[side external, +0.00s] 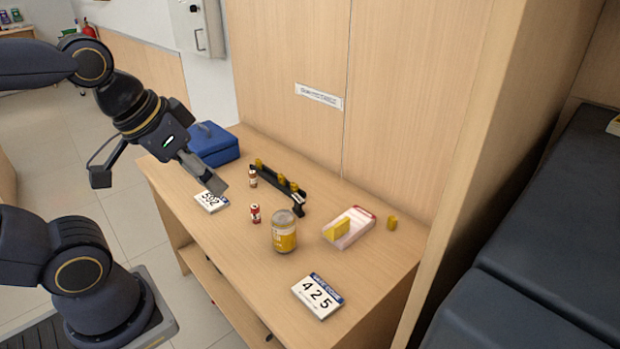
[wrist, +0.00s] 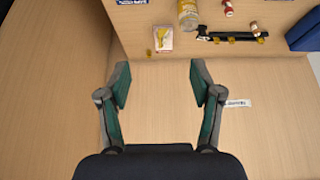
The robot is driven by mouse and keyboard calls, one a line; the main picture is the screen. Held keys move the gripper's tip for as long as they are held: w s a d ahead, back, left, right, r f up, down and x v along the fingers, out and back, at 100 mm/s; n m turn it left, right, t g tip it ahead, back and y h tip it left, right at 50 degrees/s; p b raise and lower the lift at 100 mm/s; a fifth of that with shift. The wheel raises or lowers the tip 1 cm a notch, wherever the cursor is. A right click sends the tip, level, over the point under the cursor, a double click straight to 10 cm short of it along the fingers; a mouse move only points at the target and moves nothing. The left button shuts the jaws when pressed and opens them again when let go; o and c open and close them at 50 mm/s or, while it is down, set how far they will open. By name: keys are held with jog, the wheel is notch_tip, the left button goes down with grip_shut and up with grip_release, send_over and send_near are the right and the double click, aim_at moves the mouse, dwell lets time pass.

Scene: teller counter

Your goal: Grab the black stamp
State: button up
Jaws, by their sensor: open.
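A long black rack-like object (side external: 275,186) with several yellow knobs lies on the counter in the side view. It also shows near the top of the wrist view (wrist: 240,36). A small black piece (side external: 299,207) is at its near end; I cannot tell whether this is a separate black stamp or part of the rack. My gripper (side external: 155,174) is open and empty, raised above the left end of the counter, apart from the rack. In the wrist view its two fingers (wrist: 159,80) are spread wide with nothing between them.
The counter (side external: 240,262) also holds a blue box (side external: 214,145), two small bottles (side external: 253,178) (side external: 255,214), a yellow-labelled jar (side external: 284,236), a red-and-white tray (side external: 357,232), a yellow block (side external: 391,223) and number cards (side external: 210,202) (side external: 318,296). A wooden panel stands behind.

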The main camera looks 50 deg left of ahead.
jog(key=shift+o, duration=0.7)
